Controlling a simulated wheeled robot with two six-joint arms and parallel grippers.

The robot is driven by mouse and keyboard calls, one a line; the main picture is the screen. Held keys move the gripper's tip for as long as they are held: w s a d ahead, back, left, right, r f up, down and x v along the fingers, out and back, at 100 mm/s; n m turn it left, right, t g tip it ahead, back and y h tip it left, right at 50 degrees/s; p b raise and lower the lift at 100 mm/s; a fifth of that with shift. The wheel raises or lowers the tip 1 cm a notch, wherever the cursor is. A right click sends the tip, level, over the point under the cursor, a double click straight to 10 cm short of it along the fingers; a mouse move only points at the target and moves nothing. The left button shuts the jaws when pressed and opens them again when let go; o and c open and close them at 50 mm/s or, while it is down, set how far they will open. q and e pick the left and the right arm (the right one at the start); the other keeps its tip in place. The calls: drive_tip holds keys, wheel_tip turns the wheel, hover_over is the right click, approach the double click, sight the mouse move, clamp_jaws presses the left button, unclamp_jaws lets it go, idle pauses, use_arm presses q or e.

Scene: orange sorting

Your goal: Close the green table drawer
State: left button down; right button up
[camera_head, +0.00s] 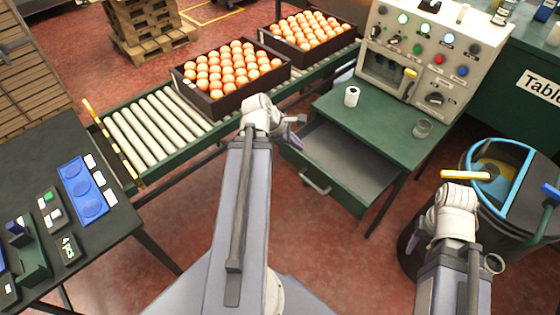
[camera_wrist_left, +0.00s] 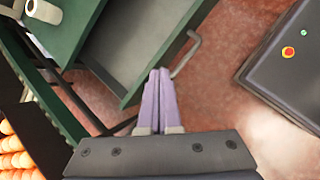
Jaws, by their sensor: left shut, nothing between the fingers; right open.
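The green table drawer (camera_head: 309,177) is pulled out from under the green table (camera_head: 385,122), and its grey inside shows. Its metal handle (camera_head: 315,182) is on the front face. In the left wrist view the drawer (camera_wrist_left: 128,88) and its handle (camera_wrist_left: 187,55) lie just beyond my fingers. My left gripper (camera_head: 296,142) is at the drawer's left front corner, shut and empty; its purple fingers also show in the left wrist view (camera_wrist_left: 160,84). I cannot tell whether they touch the drawer. My right gripper (camera_head: 466,176) is open, in front of the bin, away from the drawer.
A roller conveyor (camera_head: 153,130) with two crates of oranges (camera_head: 232,102) (camera_head: 308,51) runs left of the drawer. A white roll (camera_head: 351,96) and a glass (camera_head: 422,128) stand on the table. A control panel (camera_head: 424,62) is behind. A blue-rimmed bin (camera_head: 467,158) stands right.

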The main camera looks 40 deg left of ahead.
use_arm(q)
drive_tip(key=s+a+f+n+t+y+b, duration=0.1)
drive_tip(key=s+a+f+n+b, duration=0.25)
drive_tip(key=a+n, duration=0.2)
drive_tip(key=s+a+f+n+t+y+b, duration=0.1)
drive_tip(key=s+a+f+n+t+b, duration=0.1)
drive_tip(key=a+f+n+b, duration=0.35)
drive_tip(key=m+b, duration=0.1)
drive_tip(key=b, duration=0.5)
approach(285, 148)
wheel_tip(285, 148, down, 3)
drive_tip(key=w, duration=0.3)
drive_tip(key=shift+d+r, duration=0.2)
drive_tip(key=shift+d, duration=0.05)
drive_tip(key=shift+w+d, duration=0.1)
drive_tip(key=shift+w, duration=0.45)
use_arm(e)
wheel_tip(285, 148, down, 17)
drive_tip(key=shift+d+f, duration=0.1)
use_arm(q)
drive_tip(key=w+d, duration=0.1)
drive_tip(key=w, duration=1.7)
drive_tip(key=shift+d, duration=0.25)
